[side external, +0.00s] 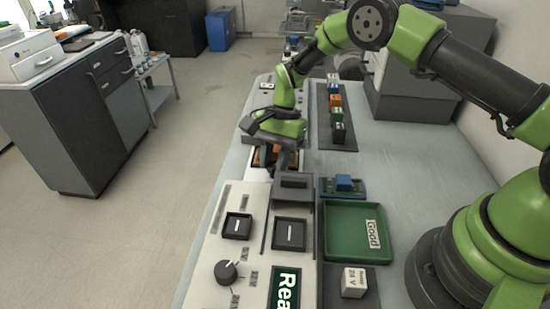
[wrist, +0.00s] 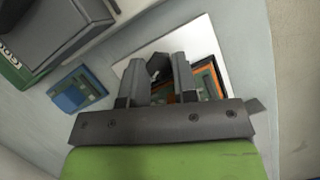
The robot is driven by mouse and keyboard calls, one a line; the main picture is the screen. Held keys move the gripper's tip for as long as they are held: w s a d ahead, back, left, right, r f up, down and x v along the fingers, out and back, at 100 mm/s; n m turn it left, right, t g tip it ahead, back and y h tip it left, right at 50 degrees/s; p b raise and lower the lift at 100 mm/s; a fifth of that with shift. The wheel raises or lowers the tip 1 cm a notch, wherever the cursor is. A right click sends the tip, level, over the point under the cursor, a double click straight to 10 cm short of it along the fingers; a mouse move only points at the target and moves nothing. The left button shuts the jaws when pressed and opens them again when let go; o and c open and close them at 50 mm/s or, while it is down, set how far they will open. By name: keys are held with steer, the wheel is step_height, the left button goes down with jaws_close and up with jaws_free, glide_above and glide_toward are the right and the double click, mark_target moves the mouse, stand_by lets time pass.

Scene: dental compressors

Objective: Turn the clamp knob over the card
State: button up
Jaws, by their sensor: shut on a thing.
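My gripper (wrist: 158,64) points down over the test station, its two fingers on either side of a dark knob (wrist: 157,69). It is shut on this knob. A card (wrist: 209,78) with orange and green parts lies beside and partly behind the right finger in the wrist view. In the side view my gripper (side external: 273,154) hides the knob, and only orange bits of the card (side external: 262,155) show beneath it. How far the knob is turned cannot be told.
A blue-topped board (side external: 343,184) sits right of the station, above a green tray (side external: 383,252) labelled Good. A panel with switches (side external: 237,226) and a dial (side external: 227,272) lies in front. Several coloured blocks (side external: 336,113) stand on a dark strip behind. The right tabletop is clear.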

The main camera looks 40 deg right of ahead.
mark_target(271, 163)
steer(key=n+g+h, duration=0.1)
steer(key=n, duration=0.5)
steer(key=shift+w+a+n+g+h, duration=0.2)
steer(key=shift+n+g+h, duration=0.1)
steer(key=shift+g+h, duration=0.1)
steer(key=n+h, duration=0.1)
steer(key=n, duration=0.2)
steer(key=n+h, duration=0.1)
steer(key=n, duration=0.2)
steer(key=shift+a+g, duration=0.1)
steer(key=shift+g, duration=0.2)
steer(key=o, duration=0.6)
steer(key=shift+o, duration=0.2)
steer(key=shift+r, duration=0.1)
step_height(271, 163, up, 10)
